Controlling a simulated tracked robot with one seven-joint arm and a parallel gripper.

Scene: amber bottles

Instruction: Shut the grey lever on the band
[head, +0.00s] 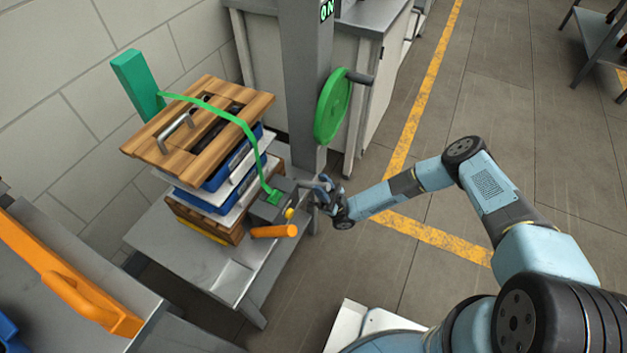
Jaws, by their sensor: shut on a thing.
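A green band (238,118) runs over a stack of wooden and blue pieces, from a green block (138,85) at the back left down to a grey box-like device (270,209) at the front. An orange handle (274,231) and a small yellow knob (289,213) are on the device. The grey lever (305,184) sticks out from the device to the right. My gripper (322,190) is at the lever's outer end and appears shut on it. The fingers hide part of the lever, and its exact angle is hard to tell.
The stack, topped by a wooden board (157,143) with a metal handle, stands on a grey table (176,247). A grey post (301,65) with a green wheel (333,105) rises behind my gripper. An orange rail (70,280) is at the lower left.

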